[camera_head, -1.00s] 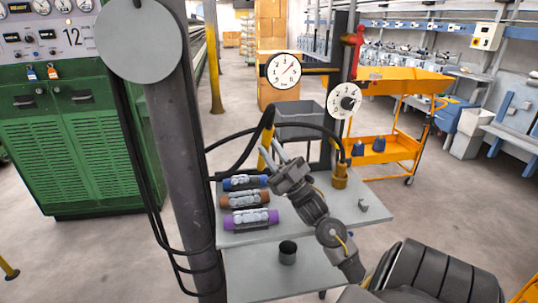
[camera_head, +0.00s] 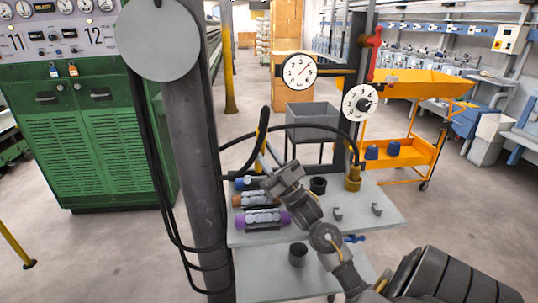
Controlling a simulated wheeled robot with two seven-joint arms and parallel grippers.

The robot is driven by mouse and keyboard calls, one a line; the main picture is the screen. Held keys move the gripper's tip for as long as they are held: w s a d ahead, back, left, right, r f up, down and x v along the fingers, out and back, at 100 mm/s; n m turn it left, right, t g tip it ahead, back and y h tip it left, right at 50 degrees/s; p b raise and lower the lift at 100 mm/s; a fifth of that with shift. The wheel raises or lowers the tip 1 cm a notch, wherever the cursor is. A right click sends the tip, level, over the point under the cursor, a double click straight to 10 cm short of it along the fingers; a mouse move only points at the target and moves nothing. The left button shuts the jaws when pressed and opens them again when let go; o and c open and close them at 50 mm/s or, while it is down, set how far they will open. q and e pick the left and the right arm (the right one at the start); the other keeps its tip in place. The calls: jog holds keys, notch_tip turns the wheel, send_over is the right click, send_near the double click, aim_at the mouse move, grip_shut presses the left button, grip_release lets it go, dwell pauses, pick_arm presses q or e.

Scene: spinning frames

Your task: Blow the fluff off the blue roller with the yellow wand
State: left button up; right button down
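The blue roller (camera_head: 241,183) lies at the back of a row on the grey table, partly hidden behind my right gripper. Pale fluff shows on its visible part. The yellow wand (camera_head: 259,146), black towards its top, stands tilted just behind and above the blue roller, with a black hose at its upper end. My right gripper (camera_head: 266,168) reaches in from the lower right and appears closed around the wand; its fingertips are partly hidden. The wand's lower tip is hard to make out. My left gripper is not in view.
An orange-brown roller (camera_head: 243,200) and a purple roller (camera_head: 245,220), both with pale fluff, lie in front. A black cup (camera_head: 318,186), brass fitting (camera_head: 353,180) and small hooks (camera_head: 376,209) stand to the right. A thick grey post (camera_head: 203,160) rises at left.

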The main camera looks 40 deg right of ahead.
jog(key=shift+w+a, duration=1.45)
jog(key=shift+a, duration=0.5)
jog(key=s+a+r+p, duration=0.3)
jog(key=s+r+p, duration=0.1)
jog(key=r+p, duration=0.3)
jog(key=shift+a+r+p, duration=0.2)
jog(key=shift+r+p, duration=0.15)
jog(key=shift+r, duration=0.05)
jog(key=shift+s, duration=0.1)
dwell(0.4)
jog(key=shift+a, duration=0.1)
